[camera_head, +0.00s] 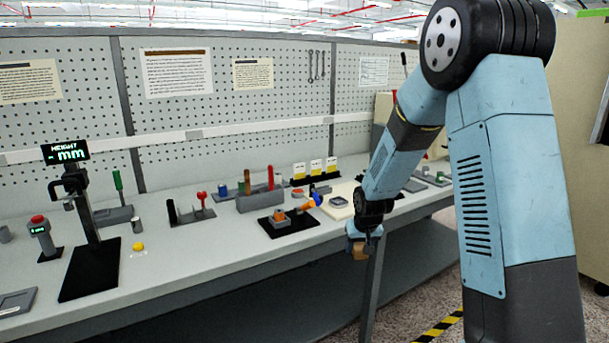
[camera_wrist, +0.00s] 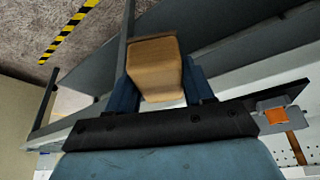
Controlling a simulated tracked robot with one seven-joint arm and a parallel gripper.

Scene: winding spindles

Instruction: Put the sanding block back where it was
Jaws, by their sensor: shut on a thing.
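The sanding block, a tan-brown block (camera_head: 360,252), is held in my gripper (camera_head: 362,238) at the front edge of the bench, over open space. In the wrist view the block (camera_wrist: 155,68) sits between the two blue fingers of my gripper (camera_wrist: 155,85), which are shut on it. The block appears clear of the bench and touches only my fingers. I cannot tell from these views which spot on the bench is its former place.
The long grey bench (camera_head: 190,268) carries a black-based height gauge (camera_head: 88,270), a yellow button (camera_head: 138,247), a grey rack with upright tools (camera_head: 260,198), a black tray with orange parts (camera_head: 289,222) and a pale board (camera_head: 338,208). A bench leg (camera_head: 371,290) stands below my gripper.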

